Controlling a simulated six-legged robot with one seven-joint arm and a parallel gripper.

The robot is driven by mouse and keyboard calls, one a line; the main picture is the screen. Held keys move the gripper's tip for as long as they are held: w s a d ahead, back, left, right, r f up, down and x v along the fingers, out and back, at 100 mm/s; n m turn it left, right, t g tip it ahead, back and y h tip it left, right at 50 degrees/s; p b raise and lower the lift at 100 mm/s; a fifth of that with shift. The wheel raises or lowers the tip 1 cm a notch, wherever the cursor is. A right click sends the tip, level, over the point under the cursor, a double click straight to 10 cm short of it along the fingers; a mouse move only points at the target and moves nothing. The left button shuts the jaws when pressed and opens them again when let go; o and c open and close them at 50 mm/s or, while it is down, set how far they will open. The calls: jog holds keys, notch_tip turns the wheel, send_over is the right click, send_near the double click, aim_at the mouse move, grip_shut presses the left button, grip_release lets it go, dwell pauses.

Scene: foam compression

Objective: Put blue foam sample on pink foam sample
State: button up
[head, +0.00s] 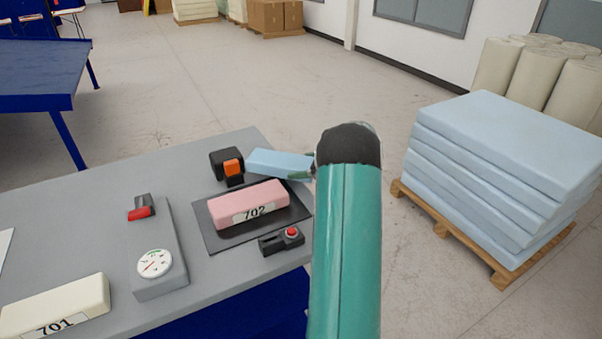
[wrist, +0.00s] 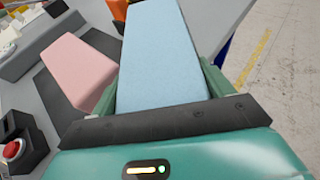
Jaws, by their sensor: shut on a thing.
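The blue foam sample (head: 279,163) is a light blue block. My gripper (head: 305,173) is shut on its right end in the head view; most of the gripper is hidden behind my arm. In the wrist view the blue foam sample (wrist: 160,55) lies lengthwise between the fingers of my gripper (wrist: 162,85). The pink foam sample (head: 248,203), labelled 702, lies on a dark mat (head: 222,236) on the grey table. It shows left of the blue sample in the wrist view (wrist: 76,70). The blue sample appears behind and above the pink one, not touching it.
A black and orange device (head: 230,166) stands behind the mat. A small box with a red button (head: 283,240) is at its front right. A gauge unit (head: 157,262) and a cream foam sample (head: 57,306) labelled 701 lie leftward. Stacked blue foam sheets (head: 495,170) stand on a pallet at right.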

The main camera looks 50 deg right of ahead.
jog(key=shift+f, duration=1.2)
jog(key=shift+f, duration=0.15)
jog(key=o, duration=0.9)
jog(key=v, duration=1.2)
jog(key=shift+r, duration=0.25)
